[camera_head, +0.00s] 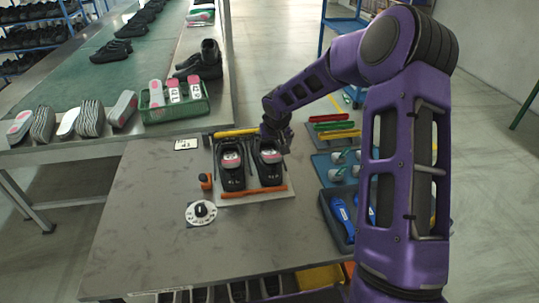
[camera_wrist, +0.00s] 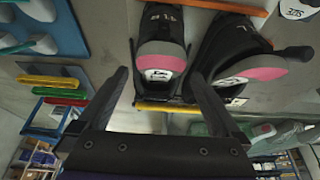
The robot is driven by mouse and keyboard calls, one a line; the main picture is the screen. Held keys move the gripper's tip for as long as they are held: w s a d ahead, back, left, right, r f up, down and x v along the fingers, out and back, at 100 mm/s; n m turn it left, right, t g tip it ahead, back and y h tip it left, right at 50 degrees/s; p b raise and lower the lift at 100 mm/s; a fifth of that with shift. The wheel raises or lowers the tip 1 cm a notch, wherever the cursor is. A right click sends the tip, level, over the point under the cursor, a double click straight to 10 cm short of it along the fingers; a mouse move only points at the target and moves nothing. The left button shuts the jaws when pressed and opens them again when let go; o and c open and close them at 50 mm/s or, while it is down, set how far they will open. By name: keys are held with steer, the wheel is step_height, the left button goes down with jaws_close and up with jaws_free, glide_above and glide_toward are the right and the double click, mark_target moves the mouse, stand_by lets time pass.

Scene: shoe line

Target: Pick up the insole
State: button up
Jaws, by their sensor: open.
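Two black shoes lie side by side on a light board in the head view, the left shoe (camera_head: 231,172) and the right shoe (camera_head: 269,171). Each has a pink and white piece showing in its opening, seemingly an insole; one is the left insole (camera_head: 231,159), the other the right insole (camera_head: 270,156). My gripper (camera_head: 272,142) is above the far end of the right shoe. In the wrist view my open fingers (camera_wrist: 158,76) straddle this shoe's insole (camera_wrist: 161,64) in the picture, with nothing held. Contact cannot be told.
An orange bar (camera_head: 254,195) and a yellow bar (camera_head: 236,132) border the shoes. An orange-topped knob (camera_head: 206,182) and a white dial (camera_head: 201,213) stand left. Blue trays with tools (camera_head: 341,208) lie right. A green basket (camera_head: 176,109) sits on the conveyor behind. The bench's front left is clear.

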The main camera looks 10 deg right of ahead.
steer(key=shift+x, duration=1.1)
steer(key=c, duration=1.3)
steer(key=shift+o, duration=0.2)
steer(key=shift+r, duration=0.1)
